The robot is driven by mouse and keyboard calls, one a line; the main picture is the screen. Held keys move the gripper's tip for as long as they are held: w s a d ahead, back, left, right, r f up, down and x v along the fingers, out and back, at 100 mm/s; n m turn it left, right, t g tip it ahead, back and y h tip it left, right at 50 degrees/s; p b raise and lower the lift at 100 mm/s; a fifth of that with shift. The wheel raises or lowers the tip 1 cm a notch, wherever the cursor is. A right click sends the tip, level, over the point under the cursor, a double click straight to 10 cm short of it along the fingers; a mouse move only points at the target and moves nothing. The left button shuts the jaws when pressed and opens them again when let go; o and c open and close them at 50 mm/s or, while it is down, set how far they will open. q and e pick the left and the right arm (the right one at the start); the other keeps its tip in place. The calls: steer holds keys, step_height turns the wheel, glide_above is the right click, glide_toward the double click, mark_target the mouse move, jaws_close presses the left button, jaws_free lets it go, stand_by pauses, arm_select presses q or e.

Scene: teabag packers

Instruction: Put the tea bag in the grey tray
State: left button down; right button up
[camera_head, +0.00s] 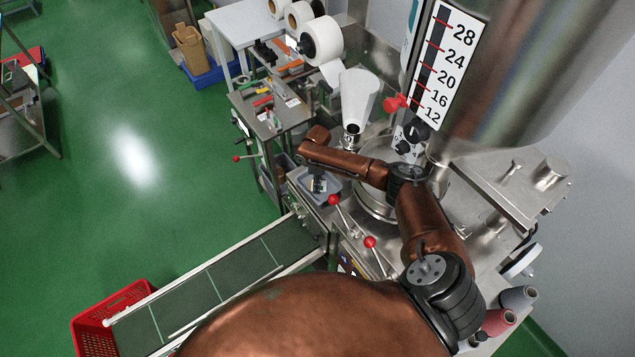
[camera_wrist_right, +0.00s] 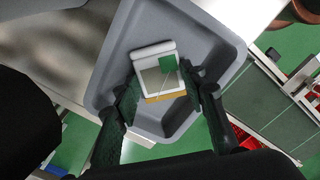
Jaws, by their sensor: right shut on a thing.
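The grey tray (camera_head: 334,186) sits on the metal machine top, below my right forearm in the head view. In the right wrist view the grey tray (camera_wrist_right: 118,55) fills the middle, tilted in the picture. My right gripper (camera_wrist_right: 164,95) is shut on the tea bag (camera_wrist_right: 150,78), a pale packet with a green tag and an orange-brown lower edge. The tea bag shows against the inside of the tray; whether it touches the tray floor cannot be told. In the head view my right gripper is hard to make out. My left gripper is not in view.
Red-knobbed levers (camera_head: 370,242) stand just in front of the tray. A conveyor (camera_head: 215,285) runs down left to a red crate (camera_head: 95,335). A white funnel (camera_head: 358,95) and a steel column with a scale (camera_head: 445,65) rise behind my arm.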

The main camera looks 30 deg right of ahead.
steer(key=o, duration=0.6)
steer(key=shift+w+f, duration=0.1)
steer(key=shift+r, duration=0.45)
step_height(320, 180, up, 6)
steer(key=shift+r+b, duration=0.1)
steer(key=shift+b, duration=0.45)
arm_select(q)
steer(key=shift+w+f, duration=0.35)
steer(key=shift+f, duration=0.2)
arm_select(e)
steer(key=shift+r, duration=0.4)
steer(key=shift+o, duration=0.5)
